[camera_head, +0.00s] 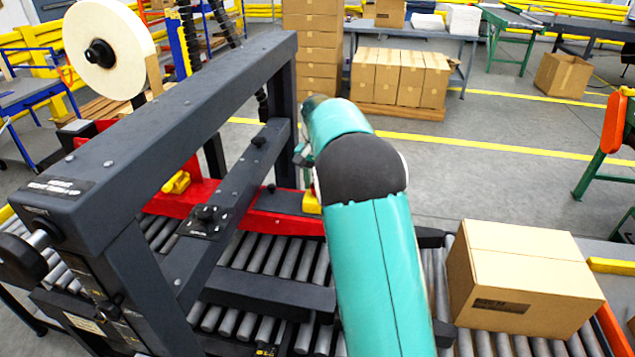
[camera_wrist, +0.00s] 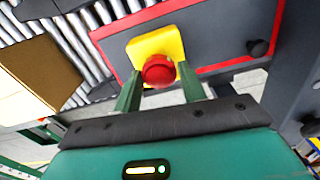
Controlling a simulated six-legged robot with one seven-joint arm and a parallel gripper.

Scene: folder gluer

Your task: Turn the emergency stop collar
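The emergency stop is a round red knob (camera_wrist: 158,71) on a yellow housing (camera_wrist: 150,46), fixed to a dark panel with a red border in the wrist view. A separate collar cannot be made out. My gripper (camera_wrist: 160,76) has its two green fingers apart, one on each side of the red knob, with a small gap visible on both sides. In the head view my teal arm reaches over the machine and hides the knob and most of the gripper. A bit of yellow (camera_head: 312,203) shows beside the arm, likely the housing.
The machine's dark frame (camera_head: 160,120) stands left of my arm, above the rollers (camera_head: 240,322). A cardboard box (camera_head: 522,278) sits on the rollers at the right and also shows in the wrist view (camera_wrist: 38,66). A black knob (camera_wrist: 258,47) sticks out near the stop.

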